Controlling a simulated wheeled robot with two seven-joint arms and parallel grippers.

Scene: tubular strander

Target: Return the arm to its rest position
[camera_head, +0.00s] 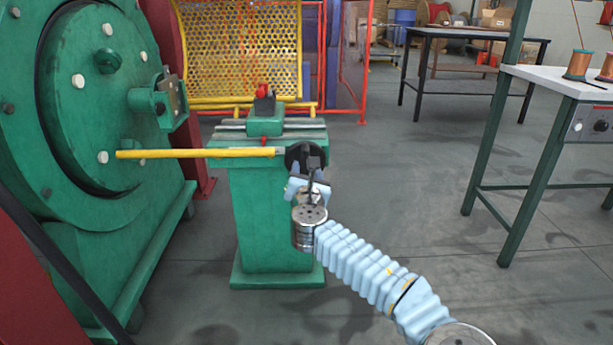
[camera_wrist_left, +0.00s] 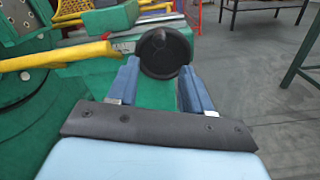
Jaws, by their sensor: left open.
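My left gripper (camera_head: 307,181) is at the front of the green machine stand, beside a round black disc (camera_head: 297,154) at the end of a yellow bar (camera_head: 200,153). In the left wrist view its two blue fingers (camera_wrist_left: 158,80) are spread apart, with nothing held between them. The black disc (camera_wrist_left: 163,52) shows just ahead, in line with the gap between the fingertips. I cannot tell whether a finger touches it. My left arm reaches in from the lower right. My right gripper is not in view.
The green stand (camera_head: 265,220) is right behind the gripper. A large green wheel housing (camera_head: 85,110) fills the left, with a yellow mesh guard (camera_head: 240,50) behind. A white-topped table (camera_head: 560,82) with copper spools stands at right. Floor (camera_head: 420,190) between is clear.

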